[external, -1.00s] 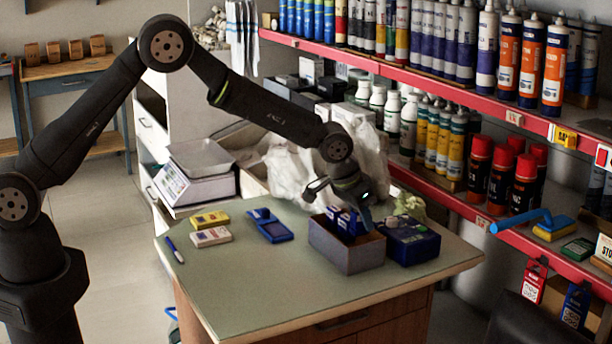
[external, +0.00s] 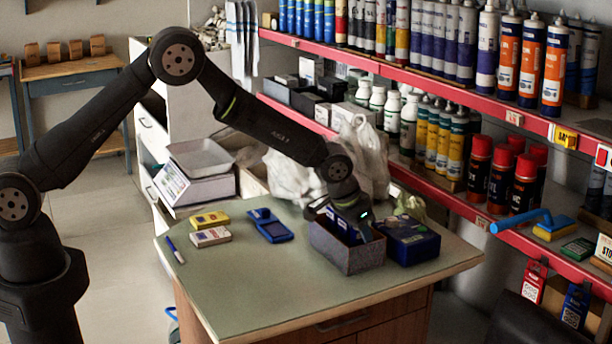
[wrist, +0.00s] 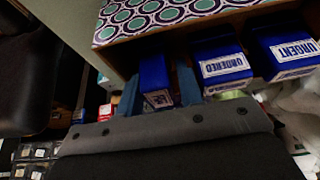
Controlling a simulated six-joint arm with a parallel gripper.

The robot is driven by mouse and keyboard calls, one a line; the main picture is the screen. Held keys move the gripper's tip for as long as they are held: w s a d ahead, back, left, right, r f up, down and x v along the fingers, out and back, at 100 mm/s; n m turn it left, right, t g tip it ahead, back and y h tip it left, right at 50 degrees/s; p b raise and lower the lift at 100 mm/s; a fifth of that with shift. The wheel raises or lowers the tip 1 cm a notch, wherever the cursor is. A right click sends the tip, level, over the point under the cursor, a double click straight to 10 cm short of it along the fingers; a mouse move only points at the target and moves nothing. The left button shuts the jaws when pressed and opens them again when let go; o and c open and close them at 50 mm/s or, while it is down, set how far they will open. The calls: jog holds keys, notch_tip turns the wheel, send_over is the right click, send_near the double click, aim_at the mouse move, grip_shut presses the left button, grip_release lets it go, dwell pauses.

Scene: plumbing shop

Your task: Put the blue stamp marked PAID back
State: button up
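A grey-sided box (external: 352,258) stands on the counter with blue stamps in it. In the wrist view its patterned wall (wrist: 165,14) shows along the top. Blue stamps labelled what looks like ORDERED (wrist: 222,66) and URGENT (wrist: 285,50) stand to the right. Another blue stamp (wrist: 154,72) is between the fingers of my gripper (wrist: 157,92); its small label is too dark to read, so I cannot tell if it is PAID. My gripper (external: 345,222) is down at the box opening. A gap seems to show beside the right finger; grip contact is unclear.
A dark blue case (external: 410,242) stands close to the box's right. A blue calculator-like object (external: 270,226), yellow pack (external: 210,220), white pack (external: 210,237) and blue pen (external: 174,250) lie left. A plastic bag (external: 365,155) is behind. The counter's front is clear.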

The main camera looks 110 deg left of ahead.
jog(key=shift+r, duration=0.1)
jog(key=v, duration=1.2)
jog(key=x, duration=1.2)
jog(key=shift+r, duration=1.3)
